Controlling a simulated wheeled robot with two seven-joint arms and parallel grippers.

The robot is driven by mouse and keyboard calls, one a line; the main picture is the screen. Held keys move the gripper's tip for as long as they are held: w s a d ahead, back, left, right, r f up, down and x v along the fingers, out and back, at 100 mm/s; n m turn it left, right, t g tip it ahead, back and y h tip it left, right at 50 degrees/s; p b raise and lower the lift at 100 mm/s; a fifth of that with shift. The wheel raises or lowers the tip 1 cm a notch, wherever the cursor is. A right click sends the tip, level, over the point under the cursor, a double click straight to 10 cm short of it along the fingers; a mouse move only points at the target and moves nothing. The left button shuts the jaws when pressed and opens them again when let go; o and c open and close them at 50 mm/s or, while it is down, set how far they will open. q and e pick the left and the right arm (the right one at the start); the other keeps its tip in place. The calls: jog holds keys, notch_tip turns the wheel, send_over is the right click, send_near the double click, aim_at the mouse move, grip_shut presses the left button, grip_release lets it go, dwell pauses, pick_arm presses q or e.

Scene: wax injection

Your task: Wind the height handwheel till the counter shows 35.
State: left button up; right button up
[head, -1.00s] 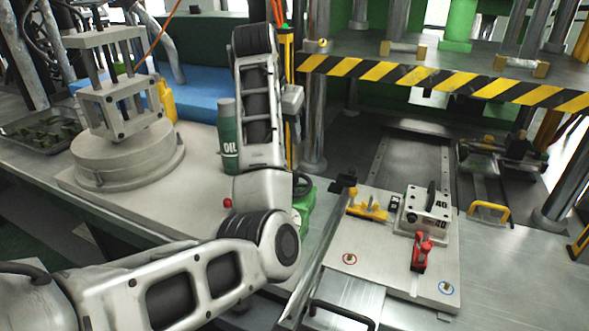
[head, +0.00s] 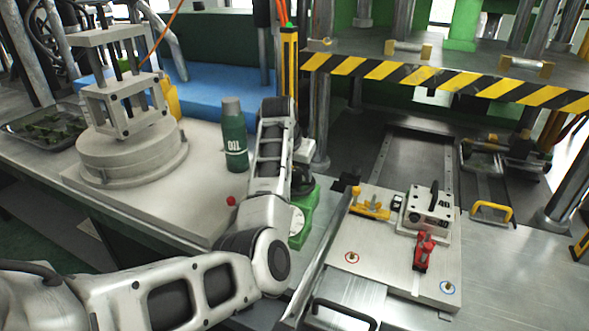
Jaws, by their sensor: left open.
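A green unit (head: 304,226) stands just right of my left forearm, which partly covers it. The dark round part on its top (head: 301,188) looks like the handwheel. A pale round face on its front (head: 297,219) may be the counter; I can read no digits on it. My left gripper (head: 304,172) points down close above the dark wheel, partly hidden behind my forearm. It is open; I cannot tell whether its fingers touch the wheel or stand around it. My right gripper is not in view.
A green OIL bottle (head: 233,138) stands close left of my forearm, with a red knob (head: 231,201) below it. Right of the unit is a metal plate (head: 384,270) with a block marked 40 (head: 428,208) and a red clamp (head: 424,252). A striped press edge (head: 430,80) overhangs behind.

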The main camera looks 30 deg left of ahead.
pick_arm(q)
jog(key=c, duration=1)
jog(key=shift+n, duration=0.3)
